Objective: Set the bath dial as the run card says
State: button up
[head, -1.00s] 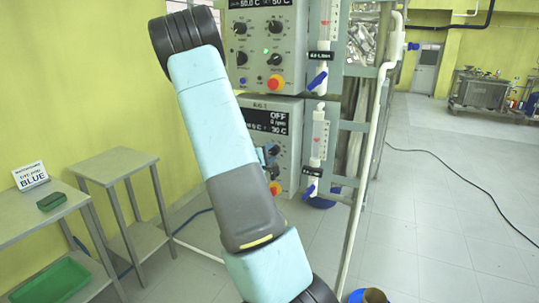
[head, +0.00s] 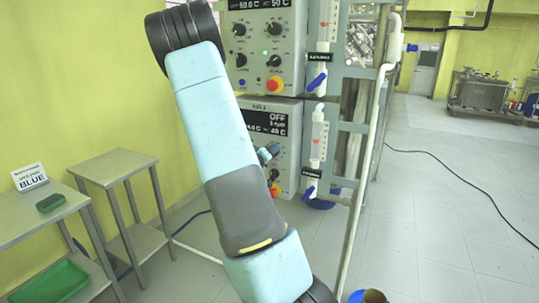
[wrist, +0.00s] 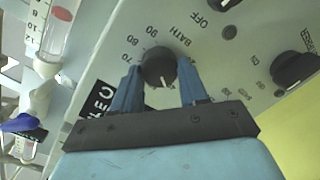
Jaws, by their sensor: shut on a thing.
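The black bath dial (wrist: 157,66), beside the word BATH, sits between the two blue fingers of my gripper (wrist: 158,90) in the wrist view. My gripper is shut on it. A white pointer mark shows at the dial's lower edge; the numbers 70, 80 and 90 show beside it, and others are hidden by the fingers. In the head view my gripper (head: 268,154) is at the lower control box (head: 288,155), mostly behind my arm. That box's display (head: 266,123) reads OFF, with a set figure of about 48 C.
An upper control box (head: 262,45) has knobs and a red button. Flow tubes with blue valves (head: 310,190) stand close on the right. A white sign (head: 30,177) reading BLUE stands on the left table. The floor at right is mostly open, with a cable.

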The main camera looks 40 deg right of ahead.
jog(key=m, duration=0.3)
jog(key=shift+s+f+t, duration=0.15)
jog(key=shift+t, duration=0.15)
jog(key=m, duration=0.4)
jog(key=shift+s+m+t, duration=0.1)
jog(key=shift+m+t, duration=0.2)
jog(key=shift+s+d+f+m+t+h, duration=0.1)
jog(key=shift+f+m+h, duration=0.05)
jog(key=shift+m, duration=3.6)
jog(key=shift+s+d+f+m+t+h, duration=0.1)
jog(key=shift+f+m+h, duration=0.1)
jog(key=shift+m, duration=3.5)
jog(key=shift+s+f+m+t+h, duration=0.1)
jog(key=shift+m+h, duration=0.05)
jog(key=shift+m, duration=3.6)
jog(key=o, duration=0.8)
jog(key=shift+w, duration=0.1)
jog(key=shift+o, duration=1.2)
jog(key=shift+w+r, duration=0.1)
